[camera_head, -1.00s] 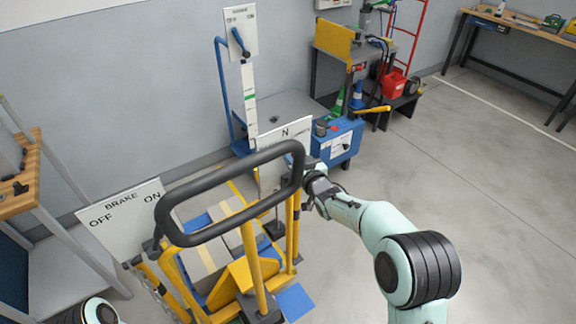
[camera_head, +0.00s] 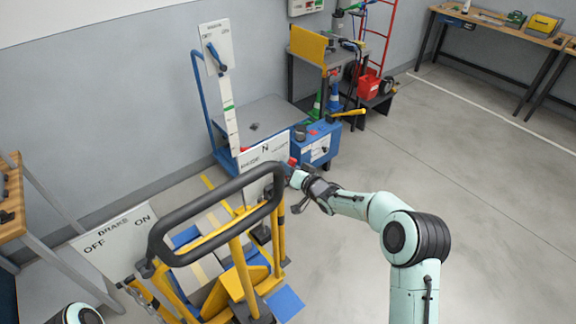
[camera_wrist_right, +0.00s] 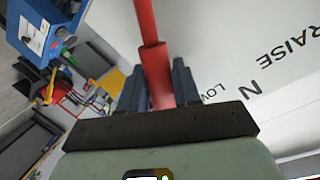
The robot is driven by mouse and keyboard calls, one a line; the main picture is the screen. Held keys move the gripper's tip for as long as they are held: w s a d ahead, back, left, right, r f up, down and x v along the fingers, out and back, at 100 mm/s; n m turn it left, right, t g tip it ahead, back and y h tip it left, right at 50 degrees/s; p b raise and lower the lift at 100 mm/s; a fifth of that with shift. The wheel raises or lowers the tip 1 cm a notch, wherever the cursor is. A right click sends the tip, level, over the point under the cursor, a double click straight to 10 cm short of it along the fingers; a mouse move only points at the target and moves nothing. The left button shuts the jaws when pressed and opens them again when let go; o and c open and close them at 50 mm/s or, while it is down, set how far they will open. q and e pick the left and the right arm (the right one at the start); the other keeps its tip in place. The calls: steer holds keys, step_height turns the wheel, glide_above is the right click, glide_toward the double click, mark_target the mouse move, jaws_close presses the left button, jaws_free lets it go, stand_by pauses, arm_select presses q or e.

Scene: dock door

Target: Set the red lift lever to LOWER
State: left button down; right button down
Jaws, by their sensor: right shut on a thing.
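The red lift lever (camera_wrist_right: 153,60) runs from the top of the right wrist view down between the dark fingers of my right gripper (camera_wrist_right: 160,85), which is shut on it. In the head view, my right gripper (camera_head: 294,174) is at the right edge of the white lever plate (camera_head: 262,156), with a bit of red showing at its tip. The plate carries RAISE, N and LOWER; in the wrist view a finger covers the end of LOWER, and the lever is on that side of N. My left gripper is not in view.
The yellow cart's black handle loop (camera_head: 222,215) stands close in front of the plate. A BRAKE plate (camera_head: 115,238) is at the left. A blue box (camera_head: 316,146) stands behind the gripper. The floor to the right is clear.

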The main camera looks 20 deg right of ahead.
stand_by(0.3)
steer(key=c, duration=0.9)
jaws_free()
steer(key=shift+f, duration=0.1)
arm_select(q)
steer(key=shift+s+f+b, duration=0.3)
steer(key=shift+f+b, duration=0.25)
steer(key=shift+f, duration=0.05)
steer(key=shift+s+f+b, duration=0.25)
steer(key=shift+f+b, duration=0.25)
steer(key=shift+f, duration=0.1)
arm_select(e)
steer(key=v, duration=1.3)
steer(key=shift+s, duration=0.2)
